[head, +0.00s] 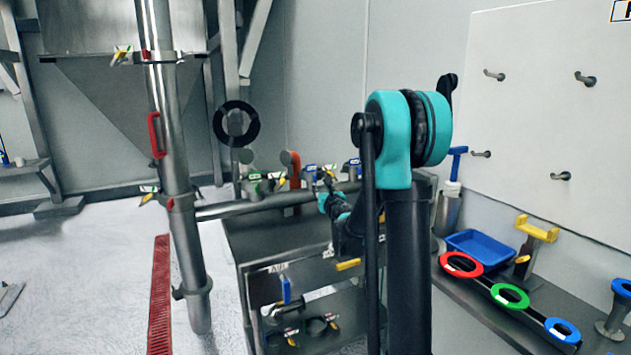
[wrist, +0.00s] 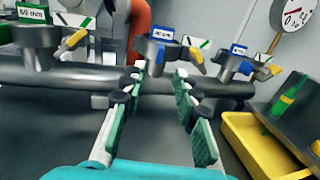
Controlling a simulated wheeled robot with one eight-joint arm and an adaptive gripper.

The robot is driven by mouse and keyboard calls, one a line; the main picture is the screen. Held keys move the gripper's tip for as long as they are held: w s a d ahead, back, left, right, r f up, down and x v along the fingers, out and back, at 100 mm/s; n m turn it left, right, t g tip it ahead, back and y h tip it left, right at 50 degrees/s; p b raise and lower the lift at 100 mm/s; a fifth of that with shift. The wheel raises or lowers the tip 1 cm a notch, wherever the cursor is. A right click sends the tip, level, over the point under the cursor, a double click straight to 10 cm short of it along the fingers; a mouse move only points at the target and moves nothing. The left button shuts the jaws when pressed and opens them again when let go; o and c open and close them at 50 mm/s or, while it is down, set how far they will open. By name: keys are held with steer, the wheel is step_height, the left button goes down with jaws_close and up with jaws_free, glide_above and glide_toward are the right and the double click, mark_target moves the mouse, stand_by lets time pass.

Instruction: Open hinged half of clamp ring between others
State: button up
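Three grey clamp rings stand in a row at the bench's horizontal pipe in the wrist view. The middle clamp ring (wrist: 160,50) has a blue label and a handle with a yellow end. The left clamp ring (wrist: 36,38) has a green label, and the right clamp ring (wrist: 232,62) a blue one. My gripper (wrist: 157,88) is open and empty, its green-padded fingers pointing at the middle ring, apparently just short of it. I cannot tell whether any hinged half is swung open. In the head view my arm partly hides the row.
The grey pipe (wrist: 70,75) crosses in front of my fingers. A yellow tray (wrist: 250,145) is at right in the wrist view. An orange-red upright pipe (wrist: 141,20) stands behind. A side bench holds a blue tray (head: 480,243) and coloured rings, including a red ring (head: 461,265).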

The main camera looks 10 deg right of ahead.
mark_target(316, 179)
steer(key=w, duration=0.6)
steer(key=w+a, duration=0.1)
steer(key=w, duration=0.2)
steer(key=shift+w, duration=0.35)
jaws_close()
